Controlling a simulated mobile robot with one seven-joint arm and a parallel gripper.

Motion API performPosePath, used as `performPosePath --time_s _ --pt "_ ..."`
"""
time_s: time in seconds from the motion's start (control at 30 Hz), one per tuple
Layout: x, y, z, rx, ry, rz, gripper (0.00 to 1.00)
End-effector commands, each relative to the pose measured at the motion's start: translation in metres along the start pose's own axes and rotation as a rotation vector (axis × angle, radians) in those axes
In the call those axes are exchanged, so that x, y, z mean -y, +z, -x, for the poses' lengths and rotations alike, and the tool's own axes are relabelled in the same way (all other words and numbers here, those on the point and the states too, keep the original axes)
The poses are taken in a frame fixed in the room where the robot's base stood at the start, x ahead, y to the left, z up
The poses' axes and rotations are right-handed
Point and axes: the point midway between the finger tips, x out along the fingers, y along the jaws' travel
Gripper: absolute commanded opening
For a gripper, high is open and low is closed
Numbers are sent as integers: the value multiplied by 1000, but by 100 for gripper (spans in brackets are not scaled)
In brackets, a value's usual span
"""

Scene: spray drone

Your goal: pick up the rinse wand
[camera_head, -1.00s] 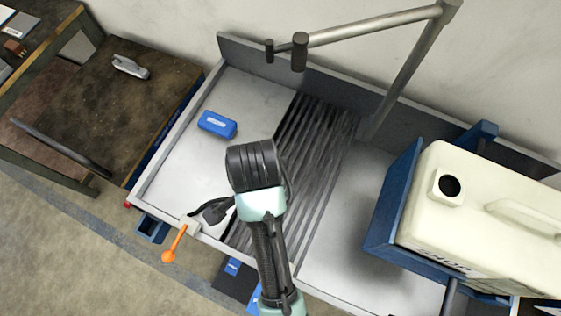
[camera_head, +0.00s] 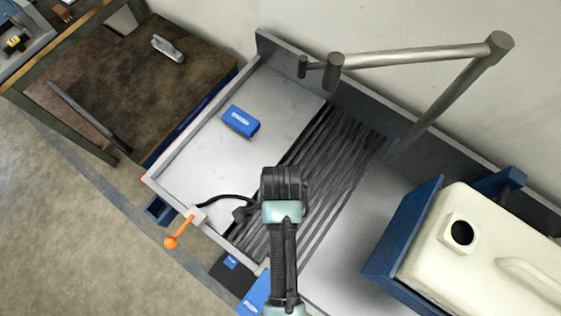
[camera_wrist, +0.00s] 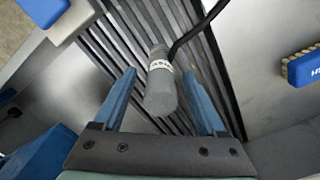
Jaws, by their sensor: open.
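The rinse wand (camera_wrist: 162,90) is a grey cylinder with a white label band and a black hose at its far end. It lies over the dark grooved strip of the sink bench. In the wrist view my gripper (camera_wrist: 159,73) is open, with one blue finger on each side of the wand and a gap to both. I cannot tell the height of the fingers above it. In the head view my arm hides most of the wand; its dark end and hose (camera_head: 243,212) show to the left of my wrist.
A blue brush (camera_head: 240,122) lies on the bench's left panel, also in the wrist view (camera_wrist: 303,66). An orange lever (camera_head: 179,232) is at the front edge. A cream canister (camera_head: 490,250) in a blue holder stands right. A metal pipe arm (camera_head: 415,57) overhangs the back.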

Motion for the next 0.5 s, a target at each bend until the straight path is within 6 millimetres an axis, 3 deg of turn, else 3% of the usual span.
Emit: performPosePath --time_s 0.2,0.5 --pt "-1 0 -25 0 1 0 74" --pt "0 0 -28 0 -1 1 72"
